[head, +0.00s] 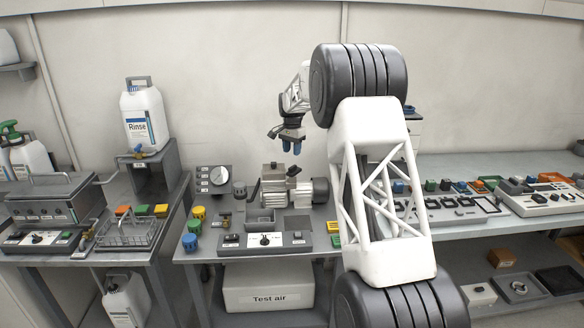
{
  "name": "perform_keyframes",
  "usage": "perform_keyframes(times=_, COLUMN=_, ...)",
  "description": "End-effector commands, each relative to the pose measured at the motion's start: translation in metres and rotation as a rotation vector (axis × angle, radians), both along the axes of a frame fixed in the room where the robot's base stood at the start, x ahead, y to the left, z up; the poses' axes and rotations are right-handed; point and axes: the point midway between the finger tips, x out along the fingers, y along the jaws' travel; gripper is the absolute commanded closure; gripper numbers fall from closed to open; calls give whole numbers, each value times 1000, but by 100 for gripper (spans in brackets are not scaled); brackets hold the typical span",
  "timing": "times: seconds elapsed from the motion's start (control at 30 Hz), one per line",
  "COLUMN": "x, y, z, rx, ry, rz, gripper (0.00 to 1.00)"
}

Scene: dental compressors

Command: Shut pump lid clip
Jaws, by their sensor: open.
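The pump (290,192) is a small grey and silver compressor on the middle bench. It has a ribbed body, a dark round end at the right and a boxy top at the left. Its lid clip is too small to make out, so I cannot tell how it sits.
A control panel (264,240) lies in front, with coloured knobs (193,225) at the left. A white Rinse jug (144,115) stands on a raised stand. My arm covers the bench's right side.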

Motion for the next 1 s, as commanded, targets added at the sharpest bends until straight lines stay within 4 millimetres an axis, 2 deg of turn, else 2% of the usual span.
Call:
perform_keyframes(times=0.27, x=0, y=0, z=-10, rx=0, ry=1, rz=0, gripper=60)
perform_keyframes(times=0.7, x=-1, y=0, z=-59, rx=1, ry=2, rz=1, gripper=60)
perform_keyframes(times=1.0, x=-1, y=0, z=-78, rx=1, ry=1, rz=1, gripper=60)
